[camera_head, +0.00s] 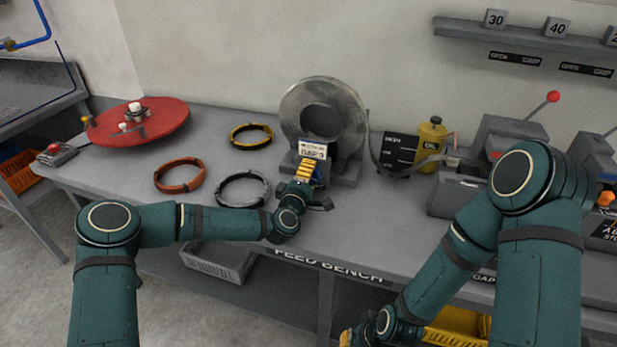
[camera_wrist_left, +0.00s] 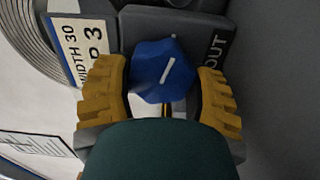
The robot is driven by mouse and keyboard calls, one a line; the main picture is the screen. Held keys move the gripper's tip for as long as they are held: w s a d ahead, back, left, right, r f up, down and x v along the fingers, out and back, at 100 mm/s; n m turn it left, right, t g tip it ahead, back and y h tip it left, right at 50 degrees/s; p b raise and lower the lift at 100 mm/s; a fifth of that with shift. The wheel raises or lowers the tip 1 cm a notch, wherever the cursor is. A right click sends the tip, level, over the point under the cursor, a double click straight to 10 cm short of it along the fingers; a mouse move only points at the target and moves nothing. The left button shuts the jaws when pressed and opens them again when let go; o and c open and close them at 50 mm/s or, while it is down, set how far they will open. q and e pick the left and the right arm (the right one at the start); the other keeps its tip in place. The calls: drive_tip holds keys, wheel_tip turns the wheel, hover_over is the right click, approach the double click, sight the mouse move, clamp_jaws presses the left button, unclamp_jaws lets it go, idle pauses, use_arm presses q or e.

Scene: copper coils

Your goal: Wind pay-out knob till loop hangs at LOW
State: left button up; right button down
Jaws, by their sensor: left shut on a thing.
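The blue pay-out knob (camera_wrist_left: 158,72) has a white pointer line, tilted up to the right, in the left wrist view. My left gripper (camera_head: 312,172) is shut on it, with its yellow fingers on both sides; in the head view the fingers mostly hide the knob. A grey metal coil (camera_head: 295,103) stands upright behind the knob. A thin strip (camera_head: 374,152) hangs from the coil's right side and curves toward a dark marked board (camera_head: 399,150); the marks are too small to read. My right gripper (camera_head: 347,338) is low at the bottom edge, partly cut off.
Orange (camera_head: 180,175), yellow-black (camera_head: 251,135) and grey (camera_head: 243,190) rings lie on the bench (camera_head: 130,173) left of the coil. A yellow bottle (camera_head: 431,142) and a lever machine (camera_head: 470,190) are at the right.

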use_arm(q)
drive_tip(key=shift+f+m, duration=0.1)
drive_tip(key=shift+m, duration=0.5)
drive_tip(key=o, duration=0.9)
